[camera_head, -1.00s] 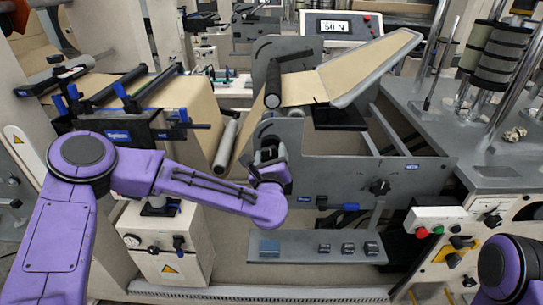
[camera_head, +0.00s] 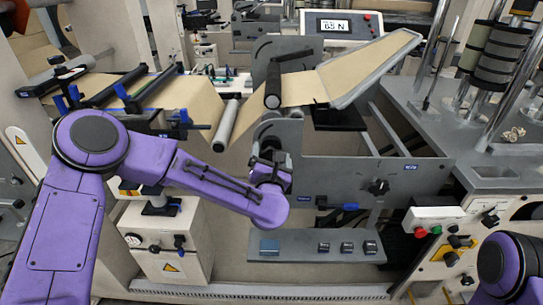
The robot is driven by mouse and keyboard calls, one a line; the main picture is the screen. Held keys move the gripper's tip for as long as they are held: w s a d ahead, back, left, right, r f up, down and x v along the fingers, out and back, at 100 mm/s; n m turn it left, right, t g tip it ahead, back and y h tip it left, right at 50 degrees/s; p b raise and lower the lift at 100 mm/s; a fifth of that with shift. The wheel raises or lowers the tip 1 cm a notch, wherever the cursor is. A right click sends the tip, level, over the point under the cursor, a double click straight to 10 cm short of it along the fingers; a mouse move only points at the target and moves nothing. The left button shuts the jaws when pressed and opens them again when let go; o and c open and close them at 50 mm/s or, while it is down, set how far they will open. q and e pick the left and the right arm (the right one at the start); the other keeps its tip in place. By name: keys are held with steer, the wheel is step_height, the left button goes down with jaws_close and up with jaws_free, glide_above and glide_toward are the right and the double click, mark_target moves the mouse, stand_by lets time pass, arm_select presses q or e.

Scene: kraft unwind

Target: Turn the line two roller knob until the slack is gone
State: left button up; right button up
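The brown kraft web (camera_head: 195,100) runs from the left over rollers to the sloped tray on the right. A loose grey roller (camera_head: 225,124) rests against the web where it dips. My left gripper (camera_head: 268,152) is at the left edge of the grey side plate (camera_head: 370,172), below the upper roller (camera_head: 272,96). Its fingers are dark against the plate, and any knob there is hidden by it; I cannot tell whether it is shut. A black knob (camera_head: 378,187) shows on the plate, apart from my gripper. My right gripper is out of view.
A tension display (camera_head: 336,26) appears to read 65 N. A grey shelf (camera_head: 300,246) with several small blocks sits below the plate. A control box (camera_head: 435,218) with red and green buttons stands at the right. A beige cabinet (camera_head: 158,235) stands below my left arm.

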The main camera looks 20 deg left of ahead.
arm_select(q)
steer(key=shift+s, duration=0.1)
steer(key=b+v, duration=0.1)
steer(key=v, duration=0.6)
stand_by(0.4)
